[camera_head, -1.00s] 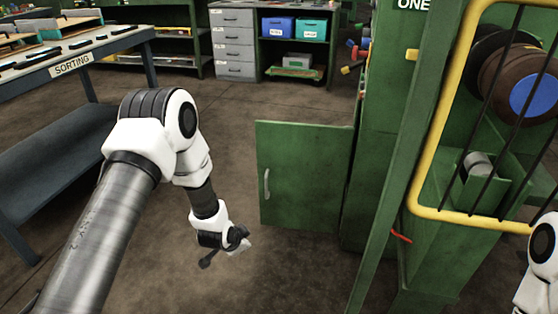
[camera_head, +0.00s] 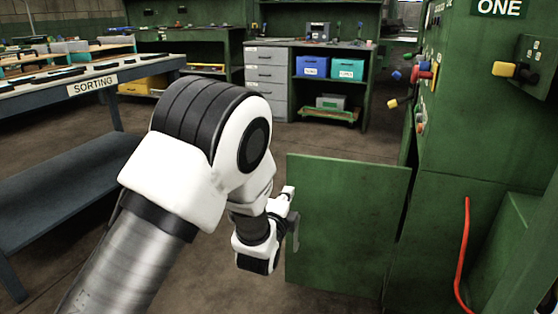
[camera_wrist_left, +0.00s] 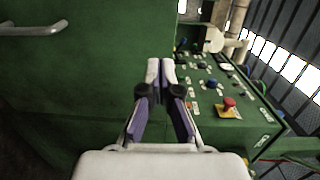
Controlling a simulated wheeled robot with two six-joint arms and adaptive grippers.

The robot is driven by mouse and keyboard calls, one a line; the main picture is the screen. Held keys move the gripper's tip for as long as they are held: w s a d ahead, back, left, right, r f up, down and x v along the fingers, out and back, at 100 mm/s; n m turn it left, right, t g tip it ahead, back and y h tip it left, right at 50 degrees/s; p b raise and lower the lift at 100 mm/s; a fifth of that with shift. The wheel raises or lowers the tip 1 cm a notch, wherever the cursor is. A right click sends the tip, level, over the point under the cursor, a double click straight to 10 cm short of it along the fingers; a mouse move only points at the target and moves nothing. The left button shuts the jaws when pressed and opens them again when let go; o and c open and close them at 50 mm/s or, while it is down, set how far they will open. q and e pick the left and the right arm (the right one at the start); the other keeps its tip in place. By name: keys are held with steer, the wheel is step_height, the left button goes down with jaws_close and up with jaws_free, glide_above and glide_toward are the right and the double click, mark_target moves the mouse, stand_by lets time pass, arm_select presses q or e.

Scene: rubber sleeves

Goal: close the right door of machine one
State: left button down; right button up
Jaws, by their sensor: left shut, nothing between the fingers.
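The open green door (camera_head: 350,225) stands out to the left of the green body of machine one (camera_head: 470,140), whose ONE sign (camera_head: 500,8) is at the top right. In the left wrist view my shut fingers (camera_wrist_left: 160,68) are in front of a green panel (camera_wrist_left: 80,80) with a metal handle (camera_wrist_left: 32,28) at the upper left. My right gripper is not in view.
A control panel with a red button (camera_wrist_left: 229,102) lies right of the fingers in the wrist view. The SORTING table (camera_head: 70,75) stands at the left, and grey drawers (camera_head: 266,72) at the back. A red hose (camera_head: 464,240) hangs at the right. Bare floor lies behind the door.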

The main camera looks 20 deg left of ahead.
mark_target(299, 161)
arm_select(q)
steer(key=w, duration=0.4)
steer(key=w+a+b, duration=0.1)
steer(key=w, duration=0.3)
steer(key=w+b, duration=0.1)
steer(key=w, duration=0.3)
steer(key=shift+w+a+r, duration=0.25)
steer(key=shift+w+a, duration=0.05)
steer(key=shift+w+r, duration=0.15)
steer(key=shift+w, duration=0.35)
steer(key=shift+w, duration=0.15)
